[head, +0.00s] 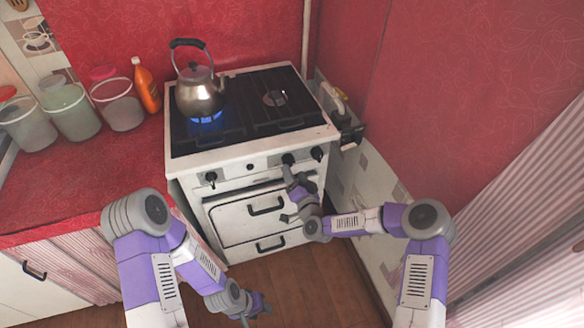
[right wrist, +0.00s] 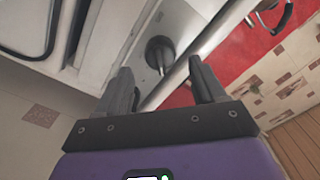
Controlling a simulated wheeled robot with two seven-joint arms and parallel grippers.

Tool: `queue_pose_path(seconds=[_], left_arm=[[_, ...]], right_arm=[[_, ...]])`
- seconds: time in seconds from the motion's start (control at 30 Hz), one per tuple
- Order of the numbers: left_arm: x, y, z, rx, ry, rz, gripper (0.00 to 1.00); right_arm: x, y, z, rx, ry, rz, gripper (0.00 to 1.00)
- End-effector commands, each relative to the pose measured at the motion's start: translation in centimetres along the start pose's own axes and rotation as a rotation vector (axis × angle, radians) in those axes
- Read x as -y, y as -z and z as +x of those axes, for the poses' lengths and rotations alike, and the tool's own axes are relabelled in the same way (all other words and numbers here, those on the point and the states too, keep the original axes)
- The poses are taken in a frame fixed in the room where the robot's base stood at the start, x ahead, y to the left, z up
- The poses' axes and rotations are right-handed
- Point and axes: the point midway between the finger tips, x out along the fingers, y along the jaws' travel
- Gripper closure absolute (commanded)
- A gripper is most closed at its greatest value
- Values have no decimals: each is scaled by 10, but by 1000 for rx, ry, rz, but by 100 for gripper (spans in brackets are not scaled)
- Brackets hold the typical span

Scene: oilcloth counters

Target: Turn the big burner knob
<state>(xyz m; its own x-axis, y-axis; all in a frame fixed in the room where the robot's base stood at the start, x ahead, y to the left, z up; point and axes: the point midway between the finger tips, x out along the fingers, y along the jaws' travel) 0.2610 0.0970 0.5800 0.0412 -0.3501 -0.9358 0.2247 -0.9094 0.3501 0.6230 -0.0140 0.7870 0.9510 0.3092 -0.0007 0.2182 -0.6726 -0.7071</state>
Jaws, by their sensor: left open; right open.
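The white stove (head: 240,150) has dark knobs along its front panel: a left knob (head: 210,178), a middle knob (head: 288,159) and a right knob (head: 317,153). Which one is the big burner knob is not marked clearly. My right gripper (head: 290,177) is open just in front of and below the middle knob. In the right wrist view a dark knob (right wrist: 160,53) shows beyond and between the open fingertips (right wrist: 160,75), apparently not gripped. My left gripper (head: 262,304) is open and empty, low over the floor in front of the stove.
A metal kettle (head: 199,95) stands over a blue flame (head: 206,118) on the left burner. The oven door handle (head: 266,207) and a rail in the right wrist view (right wrist: 200,60) lie close to my right gripper. Jars and an orange bottle (head: 146,86) stand on the red counter (head: 90,180).

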Motion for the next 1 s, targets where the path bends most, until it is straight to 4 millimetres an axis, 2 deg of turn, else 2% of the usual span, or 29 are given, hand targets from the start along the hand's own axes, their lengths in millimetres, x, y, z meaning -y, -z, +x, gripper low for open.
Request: queue_pose_path(seconds=[0.1, 0.3, 1.0], left_arm=[[-2, 0, -6, 0, 0, 0, 57], [-3, 0, -8, 0, 0, 0, 57], [-3, 0, -8, 0, 0, 0, 57]], right_arm=[[1, 1, -18, 3, -1, 0, 31], [0, 0, -36, 1, -1, 0, 31], [0, 0, -38, 1, 0, 1, 31]])
